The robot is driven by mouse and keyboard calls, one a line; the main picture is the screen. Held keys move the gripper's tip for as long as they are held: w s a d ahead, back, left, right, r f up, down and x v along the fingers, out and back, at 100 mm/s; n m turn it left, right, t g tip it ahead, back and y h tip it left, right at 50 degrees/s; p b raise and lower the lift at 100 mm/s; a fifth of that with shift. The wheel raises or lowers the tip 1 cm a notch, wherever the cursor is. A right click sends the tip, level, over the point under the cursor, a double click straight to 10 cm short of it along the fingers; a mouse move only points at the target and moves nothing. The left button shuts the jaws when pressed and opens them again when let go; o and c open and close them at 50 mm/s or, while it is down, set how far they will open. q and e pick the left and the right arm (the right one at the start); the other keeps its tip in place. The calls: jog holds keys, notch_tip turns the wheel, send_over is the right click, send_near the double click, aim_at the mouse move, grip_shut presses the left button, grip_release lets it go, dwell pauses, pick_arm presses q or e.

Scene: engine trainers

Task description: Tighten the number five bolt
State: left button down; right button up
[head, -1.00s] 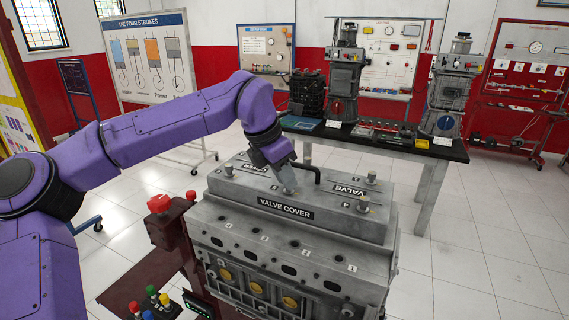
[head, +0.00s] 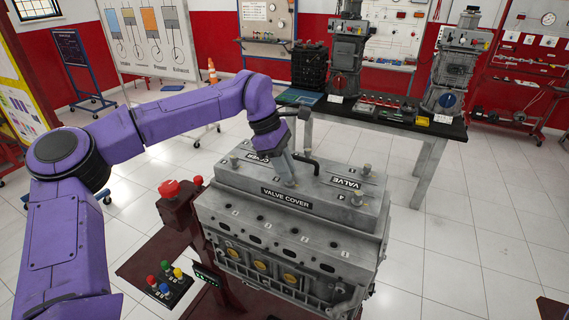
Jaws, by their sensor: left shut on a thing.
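The grey engine's valve cover (head: 325,198) carries a black "VALVE COVER" label and several bolts. One bolt (head: 356,198) stands at the front right next to a "4", one (head: 367,169) at the back right, and one (head: 233,161) at the left. My left gripper (head: 288,181) points down onto the middle of the cover, behind the label. It is shut on what seems to be a bolt, mostly hidden by the fingers; its number cannot be read. My right gripper is out of view.
A red emergency button (head: 170,187) and a box with coloured buttons (head: 166,282) stand left of the engine. A workbench (head: 394,116) with engine parts stands behind. The floor at right is mostly clear.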

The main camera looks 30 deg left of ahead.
pick_arm(q)
jog(key=shift+f+m+g, duration=0.15)
jog(key=shift+m+g, duration=0.15)
jog(key=shift+m, duration=0.3)
jog(key=c, duration=1)
grip_release()
jog(key=shift+w, duration=0.1)
jog(key=b+v, duration=0.1)
jog(key=v, duration=0.9)
jog(key=shift+r+b, duration=0.3)
jog(key=shift+r, duration=0.05)
jog(key=shift+a, duration=0.15)
